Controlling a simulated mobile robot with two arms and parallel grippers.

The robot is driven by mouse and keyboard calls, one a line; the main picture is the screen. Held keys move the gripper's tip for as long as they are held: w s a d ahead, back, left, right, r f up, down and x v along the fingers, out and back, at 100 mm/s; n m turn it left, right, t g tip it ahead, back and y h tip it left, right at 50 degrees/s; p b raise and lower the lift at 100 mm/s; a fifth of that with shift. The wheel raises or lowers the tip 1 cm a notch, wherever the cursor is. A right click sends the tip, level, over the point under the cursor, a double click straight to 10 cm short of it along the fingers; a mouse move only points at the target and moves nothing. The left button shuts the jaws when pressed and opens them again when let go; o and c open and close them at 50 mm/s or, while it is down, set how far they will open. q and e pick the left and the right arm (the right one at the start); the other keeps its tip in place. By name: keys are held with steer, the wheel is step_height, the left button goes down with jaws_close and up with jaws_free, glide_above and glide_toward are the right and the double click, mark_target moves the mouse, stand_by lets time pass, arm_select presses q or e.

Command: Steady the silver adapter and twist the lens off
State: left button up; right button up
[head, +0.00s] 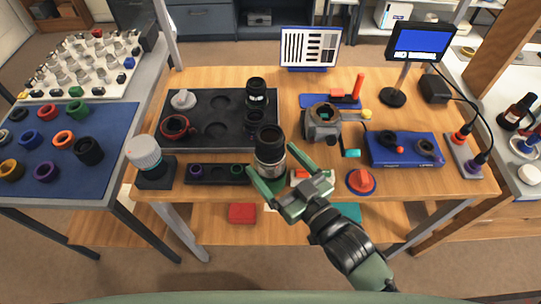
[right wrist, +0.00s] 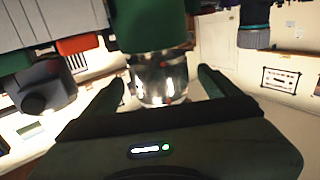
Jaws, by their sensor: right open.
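The lens (head: 269,143) stands near the front edge of the wooden table, with a black barrel on top. The silver adapter (head: 270,169) is a shiny band at its lower end. My right gripper (head: 269,158) reaches in from the lower right, open, with its two green fingers spread on either side of the lower lens. In the right wrist view, the shiny silver adapter (right wrist: 158,80) shows between the spread fingers, with a dark green cylinder above it in the picture. I cannot tell whether either finger touches it. My left gripper is not in view.
A black tray (head: 205,138) with round recesses lies behind left. A grey camera body (head: 322,122) stands to the right, with a blue box (head: 403,150) beyond it. A red knob (head: 361,181) sits near the front edge. A white-topped cylinder (head: 145,152) stands at the left.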

mark_target(279, 169)
steer(key=shift+x, duration=1.2)
steer(key=c, duration=1.8)
steer(key=o, duration=1.8)
steer(key=b+v, duration=0.1)
steer(key=v, duration=0.7)
